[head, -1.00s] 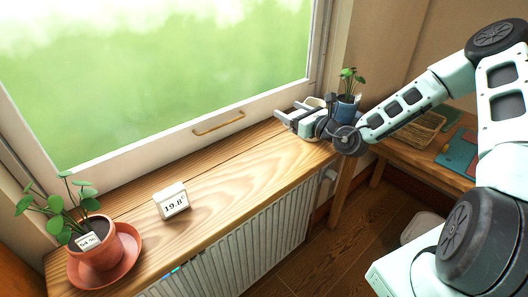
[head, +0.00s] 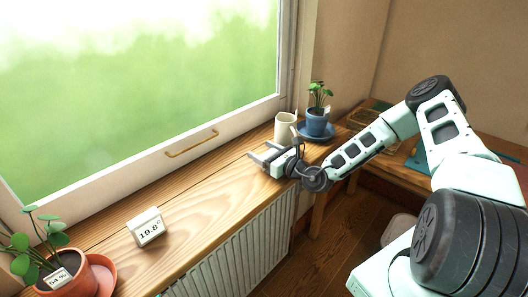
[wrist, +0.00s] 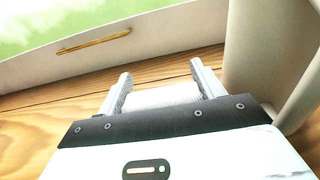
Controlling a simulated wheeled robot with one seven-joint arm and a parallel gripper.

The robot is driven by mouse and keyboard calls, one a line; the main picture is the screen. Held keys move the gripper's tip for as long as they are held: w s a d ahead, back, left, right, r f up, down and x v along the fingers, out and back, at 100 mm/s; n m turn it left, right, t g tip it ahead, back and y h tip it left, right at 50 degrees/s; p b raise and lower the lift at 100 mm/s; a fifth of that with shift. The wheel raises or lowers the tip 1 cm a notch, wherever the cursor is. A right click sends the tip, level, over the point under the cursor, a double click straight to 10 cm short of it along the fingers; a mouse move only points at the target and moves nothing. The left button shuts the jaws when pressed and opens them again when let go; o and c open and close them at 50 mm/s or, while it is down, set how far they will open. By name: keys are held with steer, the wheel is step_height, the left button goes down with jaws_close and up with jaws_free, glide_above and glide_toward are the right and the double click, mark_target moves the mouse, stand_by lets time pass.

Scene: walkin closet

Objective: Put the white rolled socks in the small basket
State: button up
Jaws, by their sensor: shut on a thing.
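My gripper (head: 262,152) is low over the wooden window sill, in front of a cream cup. In the wrist view my gripper (wrist: 160,72) has its two fingers on either side of a white ribbed thing, which looks like the white rolled socks (wrist: 165,97). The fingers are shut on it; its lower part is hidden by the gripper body. A woven tan thing (head: 372,117), possibly the small basket, shows partly on the desk behind my arm. I cannot tell its full shape.
The cream cup (head: 285,128) stands close beside my gripper, and fills the right of the wrist view (wrist: 262,50). A blue plant pot (head: 317,124) is behind it. A 19.8° display (head: 147,227) and terracotta pot (head: 75,278) stand left. The sill (head: 205,195) between is clear.

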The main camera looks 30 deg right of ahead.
steer(key=o, duration=0.9)
steer(key=shift+f, duration=0.15)
steer(key=shift+o, duration=0.2)
